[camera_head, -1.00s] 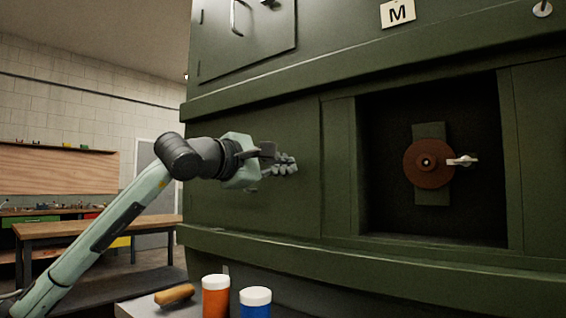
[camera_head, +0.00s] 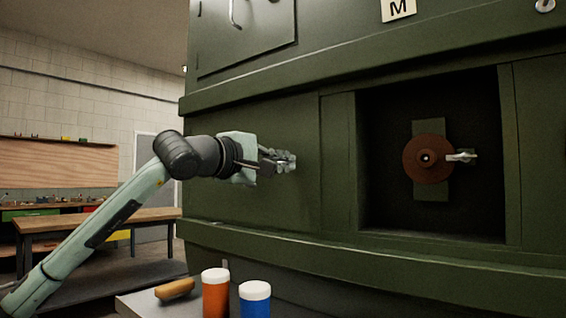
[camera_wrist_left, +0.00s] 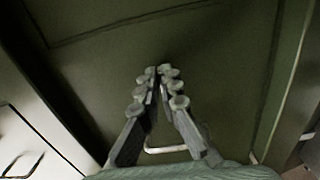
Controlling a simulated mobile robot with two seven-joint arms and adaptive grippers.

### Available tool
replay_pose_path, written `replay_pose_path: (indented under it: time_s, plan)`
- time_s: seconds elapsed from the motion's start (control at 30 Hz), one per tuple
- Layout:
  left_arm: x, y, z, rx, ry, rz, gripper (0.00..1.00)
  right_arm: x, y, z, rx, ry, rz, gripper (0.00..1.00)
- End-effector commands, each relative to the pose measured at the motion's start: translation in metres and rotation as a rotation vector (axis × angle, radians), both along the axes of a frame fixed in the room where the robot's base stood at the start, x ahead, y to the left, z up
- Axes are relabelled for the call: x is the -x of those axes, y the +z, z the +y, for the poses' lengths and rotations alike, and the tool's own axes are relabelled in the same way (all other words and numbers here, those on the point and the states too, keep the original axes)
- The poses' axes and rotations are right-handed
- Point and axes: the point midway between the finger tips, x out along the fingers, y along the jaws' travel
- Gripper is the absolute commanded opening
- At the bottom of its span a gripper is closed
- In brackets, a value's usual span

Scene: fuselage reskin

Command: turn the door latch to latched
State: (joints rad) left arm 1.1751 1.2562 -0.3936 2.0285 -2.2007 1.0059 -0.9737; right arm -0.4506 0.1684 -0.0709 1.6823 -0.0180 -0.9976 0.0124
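My left gripper (camera_head: 290,160) is in front of the green panel to the left of the recess. Its fingers point right in the head view. In the left wrist view its two fingertips (camera_wrist_left: 158,74) come together with nothing visible between them. A green door (camera_head: 245,45) with a pale bar handle (camera_head: 236,14) is at the top left, cut by the frame edge. A pale bar (camera_wrist_left: 166,149) shows behind the finger bases in the left wrist view. I cannot tell for certain which fitting is the door latch. My right gripper is not in view.
A dark recess holds a brown disc (camera_head: 428,158) with a pale lever (camera_head: 461,157) pointing right. Orange (camera_head: 216,297) and blue (camera_head: 255,303) containers and a tan brush-like item (camera_head: 175,289) stand low in front. A wooden bench (camera_head: 95,222) is at the left.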

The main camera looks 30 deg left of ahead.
Motion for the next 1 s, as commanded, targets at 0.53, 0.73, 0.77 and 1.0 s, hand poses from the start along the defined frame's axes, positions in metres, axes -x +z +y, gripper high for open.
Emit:
replay_pose_path:
  time_s: [0.53, 0.73, 0.77, 1.0]
  plan:
    - [0.0, 0.0, 0.0, 0.001, 0.0, 0.001, 0.25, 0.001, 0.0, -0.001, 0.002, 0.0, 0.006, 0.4]
    - [0.007, 0.0, 0.001, 0.0, 0.002, 0.0, 0.25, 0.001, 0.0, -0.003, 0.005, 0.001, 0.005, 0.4]
    - [0.011, 0.0, 0.002, 0.0, 0.003, 0.001, 0.25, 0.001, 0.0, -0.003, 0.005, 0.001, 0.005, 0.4]
    - [0.052, -0.001, 0.005, -0.008, 0.007, 0.004, 0.25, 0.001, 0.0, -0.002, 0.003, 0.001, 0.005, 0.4]
